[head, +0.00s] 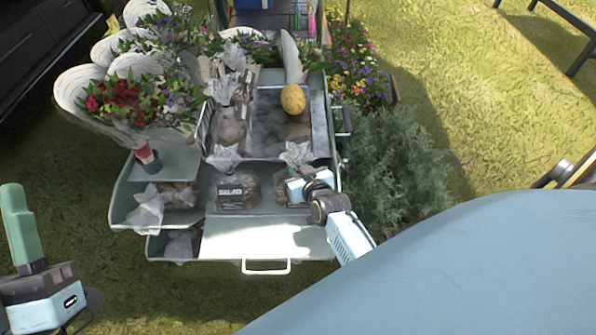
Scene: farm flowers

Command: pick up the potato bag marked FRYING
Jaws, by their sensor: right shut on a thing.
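My right gripper (299,186) reaches over the front right compartment of the stand and is shut on a clear potato bag (282,188). The gripper and wrist cover much of this bag, and no word on it can be read. It still sits in the compartment, as far as I can see. Left of it lies another bag (236,192), with a dark label that reads SALAD. My left arm shows at the lower left edge; its fingertips cannot be made out.
The stand has a pale front flap (255,238) with a handle. A yellow potato-like thing (293,99) stands over the upper tray (262,152). Wrapped bouquets (128,100) crowd the left. A grey-green bush (395,170) borders the right side. Open grass (470,100) lies beyond.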

